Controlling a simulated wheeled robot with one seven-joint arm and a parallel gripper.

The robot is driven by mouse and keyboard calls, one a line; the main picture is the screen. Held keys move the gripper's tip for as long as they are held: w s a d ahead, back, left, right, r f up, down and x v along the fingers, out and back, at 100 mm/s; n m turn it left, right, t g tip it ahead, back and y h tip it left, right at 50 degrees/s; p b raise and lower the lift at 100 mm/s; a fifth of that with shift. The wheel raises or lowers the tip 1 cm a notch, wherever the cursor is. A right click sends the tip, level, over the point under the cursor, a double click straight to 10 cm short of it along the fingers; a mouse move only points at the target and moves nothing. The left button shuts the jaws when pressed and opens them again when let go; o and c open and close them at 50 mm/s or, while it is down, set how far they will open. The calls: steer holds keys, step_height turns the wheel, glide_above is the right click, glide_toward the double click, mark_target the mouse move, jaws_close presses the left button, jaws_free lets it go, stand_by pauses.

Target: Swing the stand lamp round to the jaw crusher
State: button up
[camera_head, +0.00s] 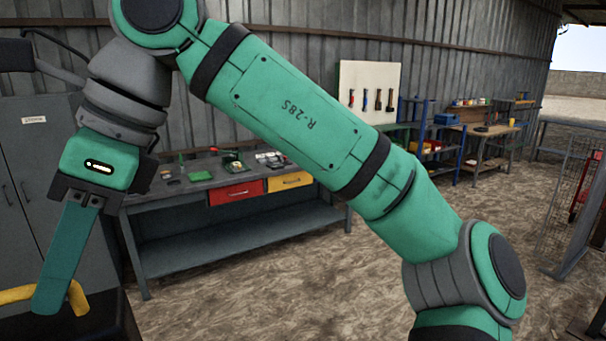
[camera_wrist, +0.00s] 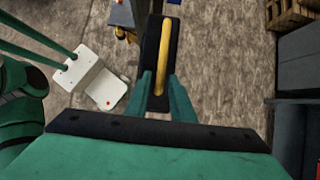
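A black, boxy body with a yellow bar handle on top, which looks like the stand lamp's head, is at the lower left of the head view (camera_head: 100,316). In the wrist view, this lamp head (camera_wrist: 151,48) is seen from above, with the handle running along it. My gripper (camera_wrist: 160,80) is at the handle, one finger on each side, and a narrow gap shows between fingers and handle. In the head view my gripper (camera_head: 48,300) points down, its near finger covering part of the handle. The lamp's stand is hidden. I cannot make out the jaw crusher in either view.
A grey cabinet (camera_head: 35,165) stands at the left. A workbench (camera_head: 235,238) with red and yellow drawers is behind my arm. A pegboard and more benches stand along the wall. A wooden pallet (camera_wrist: 290,14) shows in the wrist view. The dirt floor at the middle right is clear.

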stand_by(0.3)
steer(key=shift+w+a+n+g+h, duration=0.2)
steer(key=shift+w+n+g, duration=0.1)
steer(key=shift+n, duration=0.35)
steer(key=shift+w+a+n+g+h, duration=0.2)
steer(key=shift+n+g, duration=0.1)
steer(key=shift+n, duration=0.35)
steer(key=shift+w+a+n+g+h, duration=0.2)
steer(key=shift+n+h, duration=0.05)
steer(key=shift+n, duration=0.3)
steer(key=shift+w+a+n+g+h, duration=0.15)
steer(key=shift+a+n+g+h, duration=0.1)
steer(key=shift+n, duration=0.3)
steer(key=shift+w+a+n+g+h, duration=0.2)
steer(key=shift+a+n+h, duration=0.1)
steer(key=shift+n, duration=0.35)
steer(key=shift+w+a+n+g+h, duration=0.15)
steer(key=shift+n+h, duration=0.15)
steer(key=shift+n, duration=0.35)
steer(key=shift+s, duration=0.1)
